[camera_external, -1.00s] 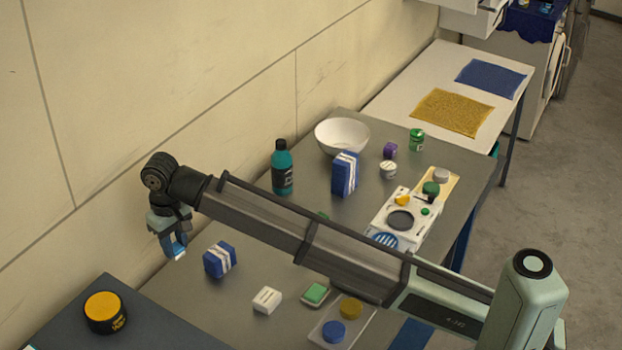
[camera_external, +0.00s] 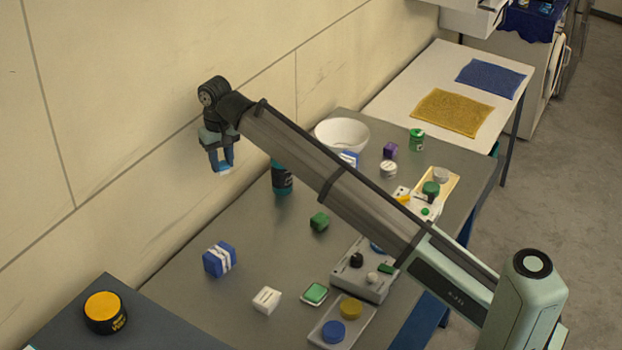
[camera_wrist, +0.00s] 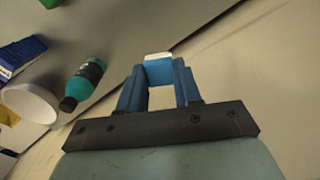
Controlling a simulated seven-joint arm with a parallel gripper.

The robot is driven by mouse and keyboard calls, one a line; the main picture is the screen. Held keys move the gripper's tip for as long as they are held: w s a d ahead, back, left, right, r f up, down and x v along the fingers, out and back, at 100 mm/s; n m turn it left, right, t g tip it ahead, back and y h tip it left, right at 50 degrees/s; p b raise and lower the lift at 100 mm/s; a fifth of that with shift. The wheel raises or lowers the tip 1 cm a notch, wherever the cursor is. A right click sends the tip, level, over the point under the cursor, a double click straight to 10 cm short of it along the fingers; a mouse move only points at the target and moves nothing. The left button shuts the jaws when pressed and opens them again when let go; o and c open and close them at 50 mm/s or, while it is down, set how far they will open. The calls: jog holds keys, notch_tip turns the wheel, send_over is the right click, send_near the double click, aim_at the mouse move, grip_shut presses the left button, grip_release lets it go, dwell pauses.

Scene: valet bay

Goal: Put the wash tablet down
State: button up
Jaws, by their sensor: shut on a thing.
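The wash tablet (camera_wrist: 158,72) is a small block, blue with a white edge. It sits between the blue fingers of my gripper (camera_external: 221,163), which is shut on it. In the external view only a pale bit of the tablet (camera_external: 223,170) shows at the fingertips. My gripper is raised in front of the wall, at the upper left of the grey table (camera_external: 270,235); the tablet touches nothing but the fingers. In the wrist view, the fingers point away toward the tabletop and wall.
A teal bottle (camera_external: 282,180), white bowl (camera_external: 342,133) and blue-white pack (camera_external: 220,260) stand on the table. Bare tabletop lies between bottle and pack.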

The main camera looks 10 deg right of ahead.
jog(key=w+d+m, duration=0.4)
jog(key=w+d, duration=1.7)
jog(key=d, duration=0.3)
jog(key=shift+d+f, duration=0.15)
jog(key=shift+f, duration=5.15)
jog(key=shift+d+f, duration=0.15)
jog(key=shift+f, duration=5.1)
jog(key=shift+f, duration=0.1)
jog(key=o, duration=1)
jog(key=shift+w, duration=0.1)
notch_tip(320, 180, up, 12)
jog(key=shift+r, duration=0.15)
